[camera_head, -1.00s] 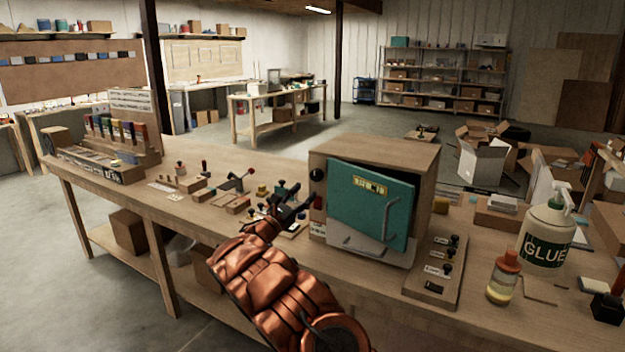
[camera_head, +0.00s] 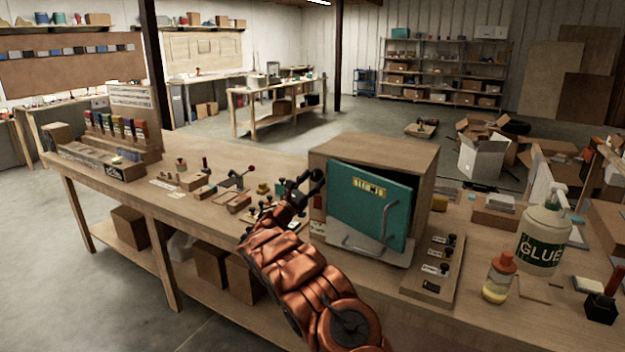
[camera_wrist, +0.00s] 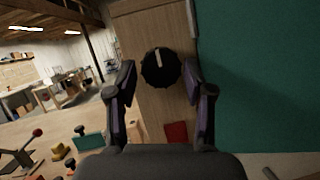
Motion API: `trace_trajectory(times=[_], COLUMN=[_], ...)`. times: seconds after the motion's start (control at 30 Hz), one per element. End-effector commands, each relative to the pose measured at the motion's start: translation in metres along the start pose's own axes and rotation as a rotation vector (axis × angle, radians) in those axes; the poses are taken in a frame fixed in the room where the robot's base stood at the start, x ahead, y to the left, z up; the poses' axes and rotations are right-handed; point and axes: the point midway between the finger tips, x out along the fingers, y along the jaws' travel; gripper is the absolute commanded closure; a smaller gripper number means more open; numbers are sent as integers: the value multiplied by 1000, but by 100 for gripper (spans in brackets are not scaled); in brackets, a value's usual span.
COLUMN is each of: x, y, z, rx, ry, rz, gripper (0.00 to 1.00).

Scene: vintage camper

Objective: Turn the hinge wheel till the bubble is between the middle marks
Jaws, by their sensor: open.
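A round black knob with a white pointer line (camera_wrist: 160,68), likely the hinge wheel, is on the wooden front post of a box (camera_head: 385,150). The pointer is close to upright. A teal door (camera_head: 350,215) hangs tilted in the box front. It carries a yellow vial strip with dark marks (camera_head: 369,188); the bubble is too small to tell. My gripper (camera_wrist: 158,88) is open, its fingers on either side of the knob in the wrist view; I cannot tell whether they touch it. In the head view my gripper (camera_head: 303,184) is at the box's left front edge and partly covers the knob.
A red block (camera_wrist: 176,132) is on the post below the knob. A board with black knobs (camera_head: 432,270), an orange-capped bottle (camera_head: 498,278) and a glue bottle (camera_head: 541,240) stand to the right. Small tools and clamps (camera_head: 235,185) lie left of my gripper on the workbench.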

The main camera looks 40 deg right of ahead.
Motion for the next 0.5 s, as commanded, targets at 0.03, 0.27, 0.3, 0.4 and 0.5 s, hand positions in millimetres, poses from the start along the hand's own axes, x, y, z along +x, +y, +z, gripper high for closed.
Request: trace_trajectory(times=[0.03, 0.27, 0.3, 0.4, 0.5], x=[0, 0, 0, 0, 0], y=[0, 0, 0, 0, 0], z=[0, 0, 0, 0, 0], rx=[0, -1, -1, -1, -1], ry=[0, 0, 0, 0, 0], rz=[0, 0, -1, -1, 0], gripper=[48, 52, 56, 67, 77])
